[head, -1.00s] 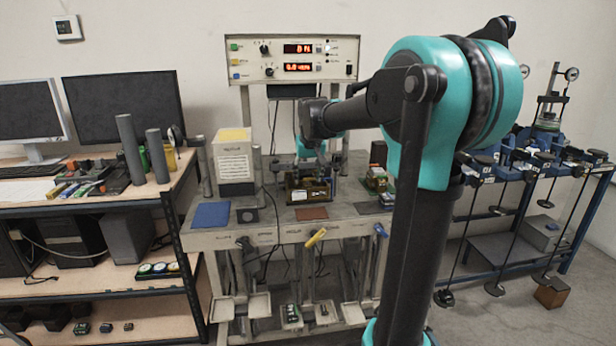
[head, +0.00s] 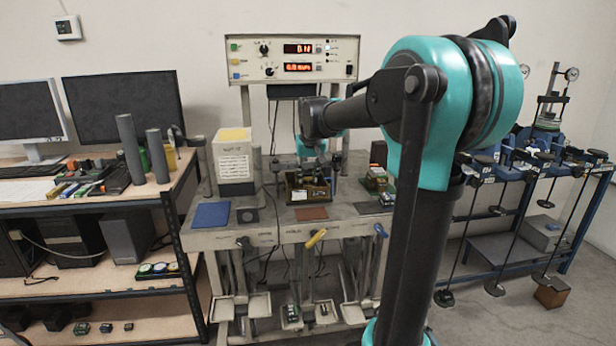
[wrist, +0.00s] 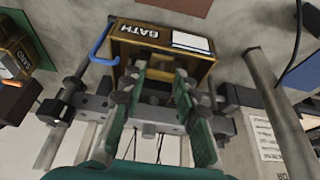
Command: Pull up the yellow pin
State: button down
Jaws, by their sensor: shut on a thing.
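My gripper (wrist: 161,75) points down over the bench, and its green-padded fingers straddle a small part that I cannot make out clearly. Its fingers also show in the head view (head: 312,180), at the box marked BATH (head: 310,194). That box is yellow-edged and dark in the wrist view (wrist: 155,47), just beyond the fingertips. No yellow pin shows clearly between the fingers. A yellow handle (head: 316,238) sticks out at the bench's front, below and apart from the gripper; I cannot tell whether it is the pin.
A grey crossbar (wrist: 92,104) and an upright post (wrist: 278,110) stand close to the fingers. A blue hook (wrist: 103,42) sits beside the box. A white box (head: 233,165) stands left on the bench. Blue (head: 211,214) and brown (head: 311,214) mats lie flat in front.

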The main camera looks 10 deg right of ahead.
jog(key=shift+w+r, duration=0.1)
jog(key=shift+r, duration=0.55)
jog(key=c, duration=1.1)
grip_release()
jog(key=v, duration=1.2)
